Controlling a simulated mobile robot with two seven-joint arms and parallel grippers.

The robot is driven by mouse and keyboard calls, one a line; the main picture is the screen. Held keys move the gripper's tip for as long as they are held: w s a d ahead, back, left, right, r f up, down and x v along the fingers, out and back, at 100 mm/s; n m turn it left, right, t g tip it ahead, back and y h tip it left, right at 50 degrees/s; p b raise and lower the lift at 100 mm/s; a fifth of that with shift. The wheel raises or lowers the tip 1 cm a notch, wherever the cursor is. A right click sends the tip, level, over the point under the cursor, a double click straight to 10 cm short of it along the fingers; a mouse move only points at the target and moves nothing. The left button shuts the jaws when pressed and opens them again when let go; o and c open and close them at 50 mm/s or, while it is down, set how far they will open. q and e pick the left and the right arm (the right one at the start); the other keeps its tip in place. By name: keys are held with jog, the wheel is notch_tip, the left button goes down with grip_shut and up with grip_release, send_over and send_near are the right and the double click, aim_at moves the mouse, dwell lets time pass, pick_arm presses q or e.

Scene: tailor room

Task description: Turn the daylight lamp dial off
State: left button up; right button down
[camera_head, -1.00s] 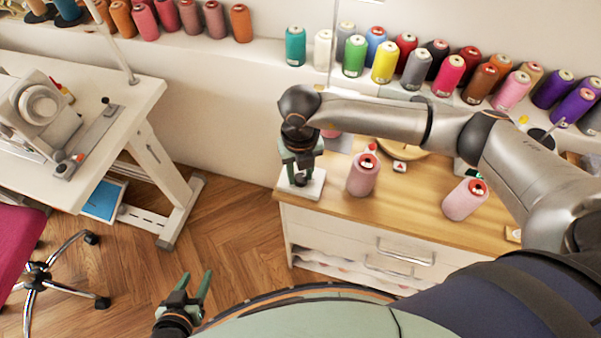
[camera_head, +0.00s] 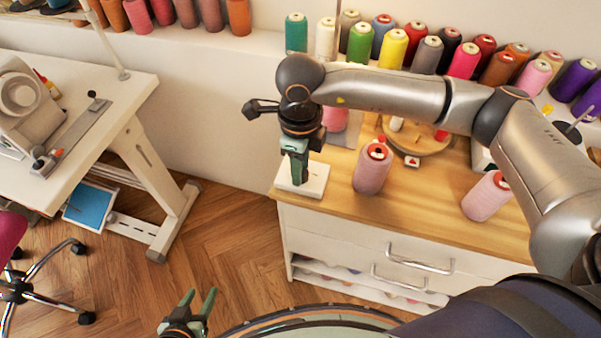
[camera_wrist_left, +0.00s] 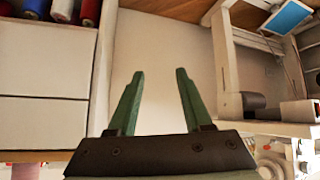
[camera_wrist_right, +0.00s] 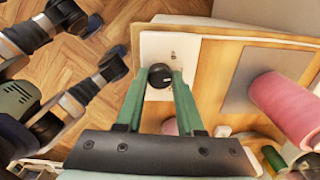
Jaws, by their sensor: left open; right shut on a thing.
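The lamp dial is a dark round knob (camera_wrist_right: 160,76) on a white square base plate (camera_head: 312,182) at the left end of the wooden cabinet top. My right gripper (camera_head: 298,180) points straight down over the plate and is shut on the knob. In the right wrist view its green fingers (camera_wrist_right: 158,86) lie on either side of the knob, which has a small pale mark on top. In the head view the fingers hide the knob. My left gripper (camera_head: 198,302) is open and empty, low in front of the cabinet, and its spread fingers show in the left wrist view (camera_wrist_left: 152,92).
Pink thread spools (camera_head: 373,168) and (camera_head: 486,196) stand on the cabinet top (camera_head: 425,190), right of the plate. A round wooden tray (camera_head: 432,142) lies behind them. Several coloured spools line the wall shelf. A sewing table (camera_head: 120,105) stands at the left, with open floor between.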

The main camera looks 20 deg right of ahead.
jog(key=shift+f+n+b, duration=0.2)
jog(key=shift+n+b, duration=0.7)
jog(key=n+b, duration=0.2)
jog(key=shift+n+b, duration=0.3)
jog(key=shift+n, duration=0.1)
jog(key=shift+a+n+b, duration=0.1)
jog(key=shift+n+b, duration=0.3)
jog(key=shift+r+n+b, duration=0.1)
jog(key=shift+n+b, duration=0.55)
jog(key=shift+n, duration=0.15)
jog(key=shift+n+b, duration=0.6)
jog(key=shift+n, duration=0.2)
pick_arm(q)
jog(key=shift+m, duration=0.3)
jog(key=f, duration=0.1)
jog(key=w+d+f, duration=0.1)
jog(key=f, duration=0.3)
jog(key=shift+w+d, duration=0.15)
jog(key=shift+w, duration=0.05)
pick_arm(e)
jog(key=shift+r, duration=0.1)
jog(key=shift+n, duration=0.4)
pick_arm(q)
jog(key=shift+f, duration=0.1)
pick_arm(e)
jog(key=shift+r, duration=0.1)
